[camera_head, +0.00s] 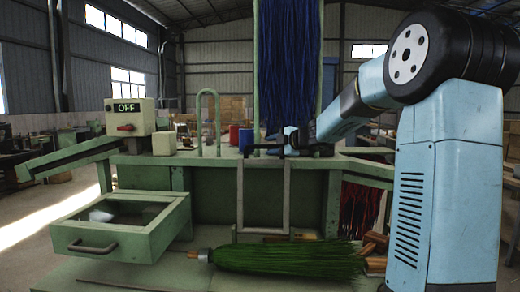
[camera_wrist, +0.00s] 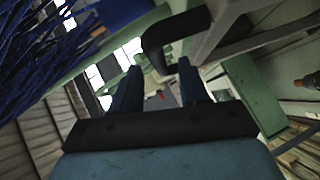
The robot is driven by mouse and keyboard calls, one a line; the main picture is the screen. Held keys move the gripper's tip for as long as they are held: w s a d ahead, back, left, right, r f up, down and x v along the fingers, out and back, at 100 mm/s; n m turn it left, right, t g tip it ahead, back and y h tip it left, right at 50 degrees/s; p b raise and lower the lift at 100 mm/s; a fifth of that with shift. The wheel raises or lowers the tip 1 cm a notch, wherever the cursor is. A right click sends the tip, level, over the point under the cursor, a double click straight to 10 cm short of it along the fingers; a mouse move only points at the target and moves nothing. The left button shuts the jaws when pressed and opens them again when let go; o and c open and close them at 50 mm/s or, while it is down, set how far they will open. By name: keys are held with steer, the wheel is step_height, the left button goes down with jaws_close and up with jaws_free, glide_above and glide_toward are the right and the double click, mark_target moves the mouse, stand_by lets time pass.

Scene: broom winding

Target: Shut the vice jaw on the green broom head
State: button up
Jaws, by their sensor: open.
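The green broom head (camera_head: 290,257) lies on its side on the low front ledge, its bristles pointing right. Its short, orange-tipped end (camera_head: 203,254) points left. A grey upright frame (camera_head: 240,190) stands behind and above the broom; I cannot tell for sure which part is the vice jaw. My gripper (camera_head: 291,140) is at the bench top, well above the broom. In the wrist view my gripper (camera_wrist: 158,75) is open, its two fingers apart. A dark curved handle (camera_wrist: 175,32) is just ahead of the fingers; I cannot tell if it lies between them.
The green bench (camera_head: 205,160) carries a switch box (camera_head: 130,118) reading OFF, a red and a blue cup, and a hooped rod. A drawer (camera_head: 120,228) sticks out at left. Blue bristles (camera_head: 290,60) hang just above my gripper. Red bristles (camera_head: 358,210) and wooden blocks are at right.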

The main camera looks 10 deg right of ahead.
mark_target(267, 147)
steer(key=shift+x, duration=2.55)
jaws_close()
